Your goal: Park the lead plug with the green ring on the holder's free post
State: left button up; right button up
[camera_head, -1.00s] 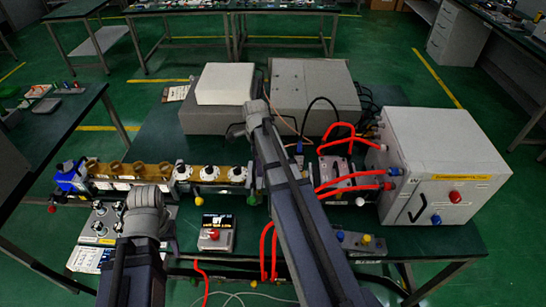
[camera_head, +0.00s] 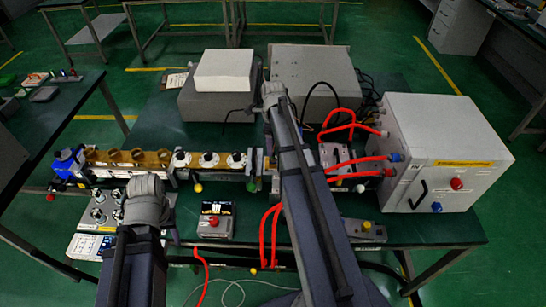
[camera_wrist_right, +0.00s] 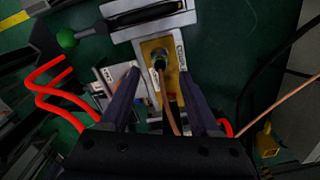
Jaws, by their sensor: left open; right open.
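My right gripper (camera_wrist_right: 156,78) is open in the right wrist view, its dark fingers apart. Between and beyond the fingertips, a dark plug (camera_wrist_right: 160,58) stands on a yellowish panel (camera_wrist_right: 152,46), with a brown lead (camera_wrist_right: 172,115) running back between the fingers. I cannot make out a green ring on it, and cannot tell which post is free. In the head view my right wrist (camera_head: 274,95) reaches over the bench and hides its fingers. My left gripper (camera_head: 146,190) is at the bench's front left, apart from the plug; its fingertips are hidden.
A brass and white component row (camera_head: 150,160) crosses the bench. A white cabinet (camera_head: 450,150) with red leads stands at the right, grey boxes (camera_head: 315,80) behind. A green knob (camera_wrist_right: 68,40) is left of the right gripper.

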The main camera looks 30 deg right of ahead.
notch_tip(320, 180, down, 4)
jog(key=b, duration=0.3)
jog(key=shift+f, duration=0.15)
grip_shut()
dwell(0.4)
